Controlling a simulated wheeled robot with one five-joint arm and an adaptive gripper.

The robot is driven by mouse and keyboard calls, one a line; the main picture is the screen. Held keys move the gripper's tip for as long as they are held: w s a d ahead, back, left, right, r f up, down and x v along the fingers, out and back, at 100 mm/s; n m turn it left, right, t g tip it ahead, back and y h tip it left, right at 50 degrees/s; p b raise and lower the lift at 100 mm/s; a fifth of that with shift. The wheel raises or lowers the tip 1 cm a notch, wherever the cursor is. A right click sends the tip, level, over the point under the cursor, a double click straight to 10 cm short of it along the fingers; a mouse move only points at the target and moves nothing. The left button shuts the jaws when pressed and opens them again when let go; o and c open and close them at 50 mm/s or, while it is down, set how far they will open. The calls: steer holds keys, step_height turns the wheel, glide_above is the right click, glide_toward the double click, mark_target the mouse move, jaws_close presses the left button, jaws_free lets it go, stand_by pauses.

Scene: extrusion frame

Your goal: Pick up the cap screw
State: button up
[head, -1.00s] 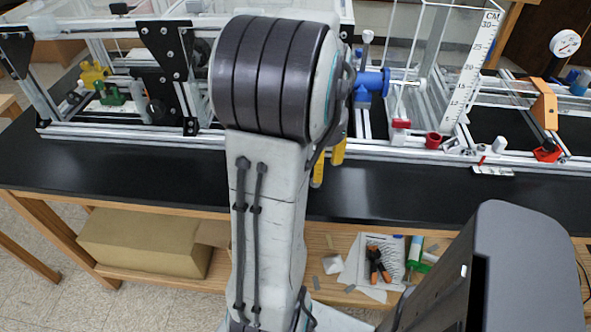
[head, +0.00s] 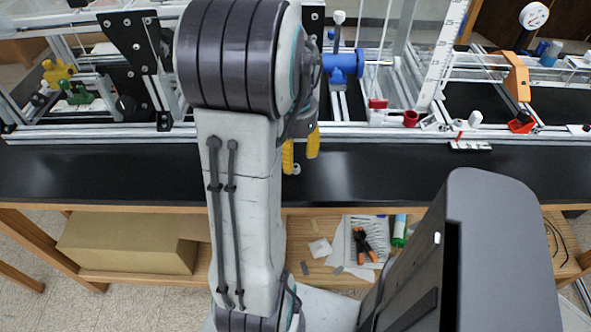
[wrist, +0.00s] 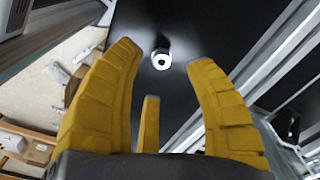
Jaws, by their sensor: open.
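The cap screw (wrist: 161,59) shows in the wrist view as a small pale round head with a dark socket, on the black bench top (wrist: 205,25). It is between and just beyond the tips of my yellow fingers, with dark bench around it. My gripper (wrist: 165,72) is open and empty, with a finger on each side and a third lower between them. In the head view my gripper (head: 300,164) hangs over the black bench, beside my arm. A small pale spot next to its fingertips looks like the cap screw (head: 296,169). I cannot tell the gap in height.
The aluminium extrusion frame (head: 400,132) runs along the bench behind my gripper, carrying a blue fitting (head: 343,65) and a red cup (head: 411,118). The black bench is clear to both sides. A cardboard box (head: 125,242) and orange-handled pliers (head: 362,244) lie on the lower shelf.

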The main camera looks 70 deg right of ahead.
mark_target(296, 167)
steer(key=shift+d+f, duration=0.15)
steer(key=shift+f, duration=2.3)
steer(key=shift+c, duration=0.4)
jaws_close()
